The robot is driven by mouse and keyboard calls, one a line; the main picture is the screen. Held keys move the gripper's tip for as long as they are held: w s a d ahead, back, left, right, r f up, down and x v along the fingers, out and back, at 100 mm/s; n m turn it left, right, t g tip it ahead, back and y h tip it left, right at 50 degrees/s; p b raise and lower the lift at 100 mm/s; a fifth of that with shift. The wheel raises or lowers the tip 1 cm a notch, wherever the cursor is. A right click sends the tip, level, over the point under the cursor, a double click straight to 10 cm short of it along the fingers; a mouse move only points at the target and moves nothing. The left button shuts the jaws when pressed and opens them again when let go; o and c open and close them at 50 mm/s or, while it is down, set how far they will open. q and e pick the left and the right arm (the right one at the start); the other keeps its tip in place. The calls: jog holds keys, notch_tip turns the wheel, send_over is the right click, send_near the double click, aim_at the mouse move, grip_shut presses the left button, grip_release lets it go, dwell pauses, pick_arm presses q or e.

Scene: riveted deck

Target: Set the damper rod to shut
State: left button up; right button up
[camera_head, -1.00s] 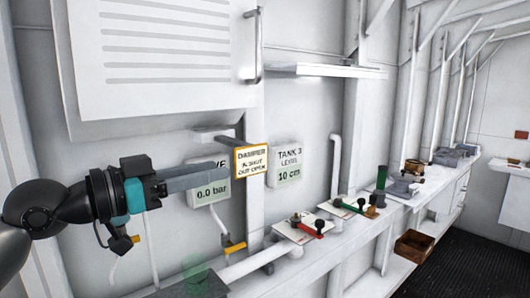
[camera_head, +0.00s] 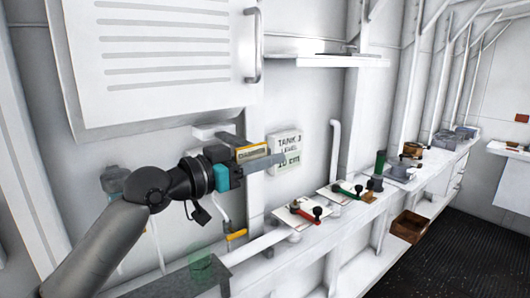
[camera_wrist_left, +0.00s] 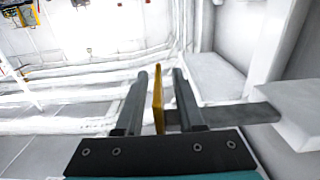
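The damper rod (camera_head: 227,138) is a grey bar that comes out of a pale box (camera_head: 208,131) on the wall. A yellow-edged damper plate (camera_head: 252,151) is at its outer end; its text reads in shut, out open. In the left wrist view the plate (camera_wrist_left: 158,101) is edge-on between the fingers, and the rod (camera_wrist_left: 245,114) runs right to its box. My left gripper (camera_head: 264,159) is open around the plate, with a gap on the plate's right side. Contact on the left side is unclear. The fingers partly hide the plate and rod. My right gripper is not in view.
A tank level sign (camera_head: 289,150) hangs right behind the fingers. A white cabinet (camera_head: 165,60) is above the arm. Below are a yellow-handled valve (camera_head: 236,234) and a bench with red (camera_head: 306,215) and green (camera_head: 348,188) levers.

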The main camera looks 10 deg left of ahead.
pick_arm(q)
grip_shut()
dwell(0.3)
dwell(1.2)
